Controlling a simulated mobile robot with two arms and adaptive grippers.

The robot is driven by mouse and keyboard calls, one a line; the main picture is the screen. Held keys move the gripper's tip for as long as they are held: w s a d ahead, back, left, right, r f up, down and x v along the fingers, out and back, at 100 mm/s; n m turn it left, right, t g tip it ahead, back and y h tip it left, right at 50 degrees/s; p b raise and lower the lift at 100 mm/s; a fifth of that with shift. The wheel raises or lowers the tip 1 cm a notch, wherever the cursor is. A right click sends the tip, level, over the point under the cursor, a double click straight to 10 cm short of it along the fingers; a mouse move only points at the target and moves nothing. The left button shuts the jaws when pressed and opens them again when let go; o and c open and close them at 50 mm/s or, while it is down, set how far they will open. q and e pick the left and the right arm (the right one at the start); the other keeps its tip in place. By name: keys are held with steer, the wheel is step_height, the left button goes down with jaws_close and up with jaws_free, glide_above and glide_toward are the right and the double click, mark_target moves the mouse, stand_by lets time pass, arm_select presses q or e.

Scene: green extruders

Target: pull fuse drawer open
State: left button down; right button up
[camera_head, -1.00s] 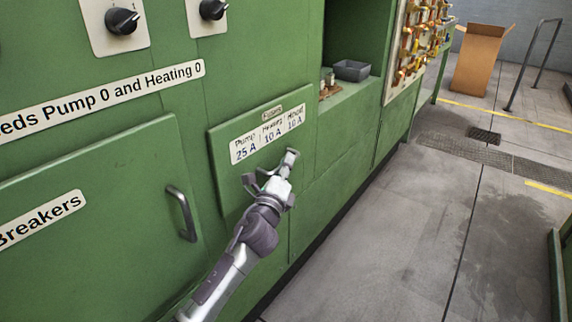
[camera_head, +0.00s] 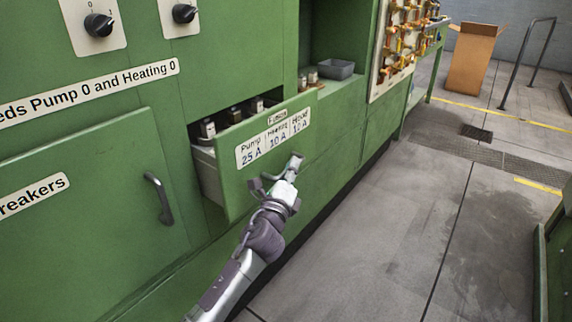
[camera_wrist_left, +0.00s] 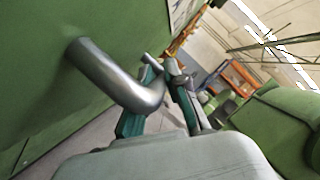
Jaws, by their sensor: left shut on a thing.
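The fuse drawer (camera_head: 226,182) is a green box front with a label reading Fuses, Pump 25 A, Heating 10 A and a third 10 A. It stands partly out of the green cabinet, and several fuses (camera_head: 232,115) show inside it. My left gripper (camera_head: 279,175) is at the lower right of the drawer front, shut on the drawer's handle. In the left wrist view the grey metal handle (camera_wrist_left: 112,75) runs from the green front into the gripper's fingers (camera_wrist_left: 158,97). The handle is mostly hidden by the gripper in the head view. My right gripper is not in view.
The breakers door (camera_head: 85,215) with its grey handle (camera_head: 158,198) is closed to the left. A grey tray (camera_head: 336,69) sits in a recess to the right. A cardboard box (camera_head: 473,60) stands far back. The floor (camera_head: 390,215) to the right is clear.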

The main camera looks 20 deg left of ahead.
arm_select(q)
steer(key=s+d, duration=0.4)
steer(key=d, duration=0.7)
steer(key=shift+d+b, duration=0.2)
steer(key=shift+b, duration=0.1)
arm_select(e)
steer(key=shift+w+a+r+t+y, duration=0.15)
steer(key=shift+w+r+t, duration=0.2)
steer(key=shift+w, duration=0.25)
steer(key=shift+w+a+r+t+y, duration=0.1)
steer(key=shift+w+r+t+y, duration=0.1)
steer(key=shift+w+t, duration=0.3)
arm_select(q)
steer(key=shift+f, duration=0.1)
steer(key=c, duration=1.2)
jaws_free()
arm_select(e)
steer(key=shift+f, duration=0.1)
arm_select(q)
steer(key=shift+s, duration=0.1)
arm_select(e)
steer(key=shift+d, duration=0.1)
arm_select(q)
steer(key=v, duration=1.2)
